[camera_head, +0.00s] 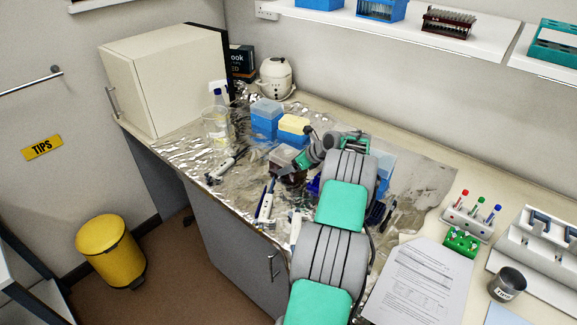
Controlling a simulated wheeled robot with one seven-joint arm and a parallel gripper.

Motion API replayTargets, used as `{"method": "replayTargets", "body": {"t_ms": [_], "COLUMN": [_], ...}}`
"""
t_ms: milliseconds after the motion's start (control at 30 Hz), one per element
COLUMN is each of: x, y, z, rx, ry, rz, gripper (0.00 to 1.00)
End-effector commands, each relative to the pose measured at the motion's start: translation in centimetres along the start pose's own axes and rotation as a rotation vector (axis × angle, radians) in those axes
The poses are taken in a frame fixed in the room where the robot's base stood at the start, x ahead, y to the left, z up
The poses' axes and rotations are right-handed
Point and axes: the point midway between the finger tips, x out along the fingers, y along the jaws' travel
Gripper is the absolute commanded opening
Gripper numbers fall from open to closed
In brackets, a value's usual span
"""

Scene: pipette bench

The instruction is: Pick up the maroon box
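The maroon box (286,160) stands on the foil-covered bench near the middle of the view, in front of the yellow box. It is small and dark, and my gripper covers part of it. My arm reaches up from the lower middle, and my gripper (300,162) is at the box's right side, overlapping it in the picture. The fingertips are small and dark against the box. I cannot tell whether they touch it or whether they are open or shut.
Blue (266,116) and yellow (293,131) boxes stand just behind. A clear beaker (216,128) is to the left, with pipettes (266,203) lying in front. Another blue box is partly hidden behind my arm. A white cabinet (160,85) blocks the back left.

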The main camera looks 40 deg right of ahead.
Motion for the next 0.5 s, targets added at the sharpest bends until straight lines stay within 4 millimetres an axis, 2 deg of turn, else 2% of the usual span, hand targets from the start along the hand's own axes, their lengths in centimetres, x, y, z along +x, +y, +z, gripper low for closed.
{"method": "replayTargets", "body": {"t_ms": [67,500], "x": [-0.02,-0.04], "y": [0.00,0.00], "z": [0.00,0.02], "rx": [0.000,0.000], "ry": [0.000,0.000], "rz": [0.000,0.000], "gripper": [0.72,0.36]}}
